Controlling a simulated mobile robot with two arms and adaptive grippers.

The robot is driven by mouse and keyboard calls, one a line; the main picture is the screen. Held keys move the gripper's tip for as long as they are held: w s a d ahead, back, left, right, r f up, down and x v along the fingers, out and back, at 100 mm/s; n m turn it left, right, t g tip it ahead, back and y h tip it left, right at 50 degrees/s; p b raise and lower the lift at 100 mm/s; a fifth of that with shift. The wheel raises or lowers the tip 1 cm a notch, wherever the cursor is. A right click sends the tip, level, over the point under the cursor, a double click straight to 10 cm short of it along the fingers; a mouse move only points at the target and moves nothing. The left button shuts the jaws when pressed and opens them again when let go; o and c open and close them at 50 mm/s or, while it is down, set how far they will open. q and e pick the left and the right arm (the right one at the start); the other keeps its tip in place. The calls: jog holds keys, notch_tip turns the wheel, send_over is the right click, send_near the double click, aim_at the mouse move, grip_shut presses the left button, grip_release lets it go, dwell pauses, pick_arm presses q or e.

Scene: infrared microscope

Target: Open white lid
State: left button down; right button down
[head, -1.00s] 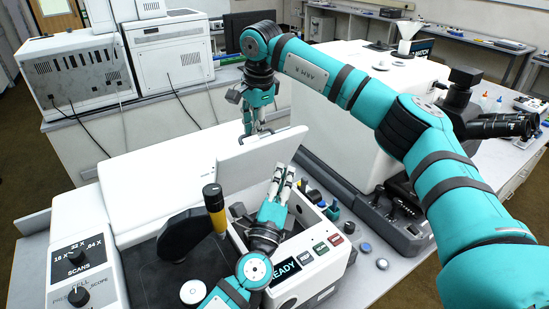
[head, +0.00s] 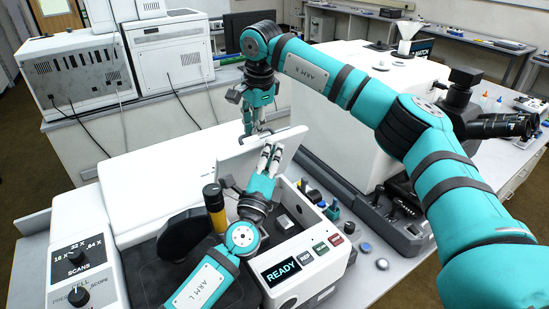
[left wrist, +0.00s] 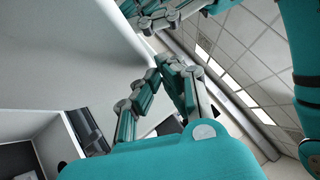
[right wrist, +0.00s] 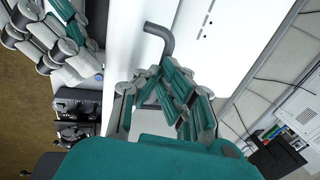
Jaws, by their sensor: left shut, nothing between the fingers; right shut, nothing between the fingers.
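The white lid (head: 232,166) stands raised and tilted over the open compartment of the white instrument. My right gripper (head: 248,130) points down at the lid's top edge, behind it. It is shut and empty. In the right wrist view its fingers (right wrist: 165,92) are close to a grey bent handle (right wrist: 160,38) on the lid; I cannot tell if they touch. My left gripper (head: 270,152) is shut and empty, reaching up in front of the lid's inner face. In the left wrist view its fingertips (left wrist: 168,62) are near the white panel's edge, contact unclear.
The instrument's READY panel (head: 284,268) faces me. A yellow-and-black eyepiece (head: 213,208) stands left of my left arm. My right arm spans the right side.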

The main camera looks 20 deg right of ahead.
jog(key=shift+s+a+f, duration=0.15)
jog(key=shift+f, duration=0.65)
jog(key=c, duration=1.6)
grip_release()
jog(key=shift+w+f, duration=0.15)
jog(key=shift+w, duration=0.1)
jog(key=shift+o, duration=1)
jog(key=shift+w+a+f, duration=0.1)
jog(key=shift+w, duration=0.2)
jog(key=shift+r, duration=0.25)
